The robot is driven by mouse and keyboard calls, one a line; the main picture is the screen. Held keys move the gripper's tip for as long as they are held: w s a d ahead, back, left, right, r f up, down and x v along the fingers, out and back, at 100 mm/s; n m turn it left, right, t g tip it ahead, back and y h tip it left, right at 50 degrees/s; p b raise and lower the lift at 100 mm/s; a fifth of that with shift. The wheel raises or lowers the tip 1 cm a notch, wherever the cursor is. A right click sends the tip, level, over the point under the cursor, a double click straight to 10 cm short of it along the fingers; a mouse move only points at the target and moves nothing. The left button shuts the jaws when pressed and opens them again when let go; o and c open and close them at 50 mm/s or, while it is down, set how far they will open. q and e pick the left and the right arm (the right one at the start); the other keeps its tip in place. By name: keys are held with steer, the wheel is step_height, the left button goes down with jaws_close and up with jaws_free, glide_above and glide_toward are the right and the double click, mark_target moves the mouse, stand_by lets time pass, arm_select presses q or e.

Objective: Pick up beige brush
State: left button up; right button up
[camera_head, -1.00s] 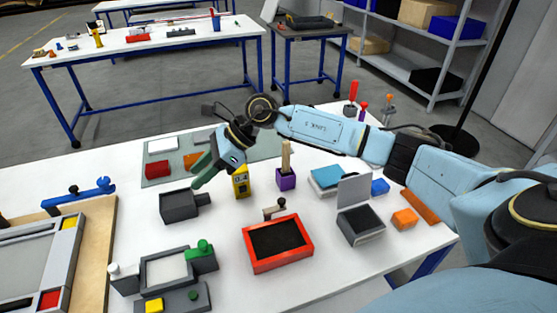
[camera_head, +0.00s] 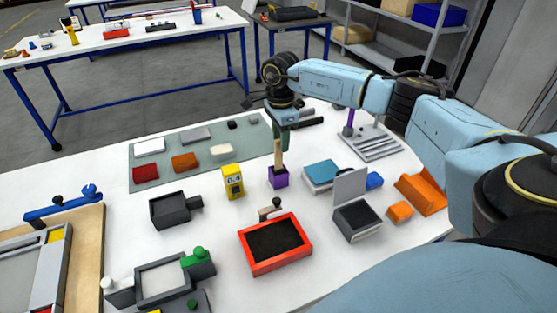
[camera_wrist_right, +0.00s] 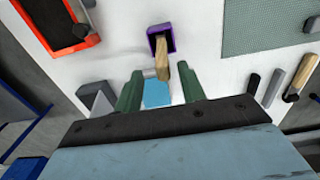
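The beige brush shows as an upright wooden handle (camera_head: 278,154) standing in a purple holder (camera_head: 279,180) on the white table. Its lower end is hidden inside the holder. In the right wrist view the handle (camera_wrist_right: 161,70) rises from the purple holder (camera_wrist_right: 152,44) towards my fingers. My right gripper (camera_head: 282,135) is above and just behind the handle in the head view. In the right wrist view its green fingers (camera_wrist_right: 160,74) are open, with the handle's end lined up between them. Whether they touch it is unclear. My left gripper is not in view.
A yellow box (camera_head: 232,181) stands left of the holder, and a blue-topped block (camera_head: 322,173) is close on its right. A red-rimmed tray (camera_head: 303,233) lies in front. A green-grey mat (camera_head: 160,162) with several blocks is behind left.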

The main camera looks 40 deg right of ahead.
glide_above(278, 169)
steer(key=shift+w+d+f+p, duration=0.15)
steer(key=shift+d+f+p, duration=0.05)
steer(key=shift+f, duration=1.2)
steer(key=shift+w+d+f+p, duration=0.15)
steer(key=shift+f, duration=1.2)
steer(key=shift+c, duration=0.3)
jaws_close()
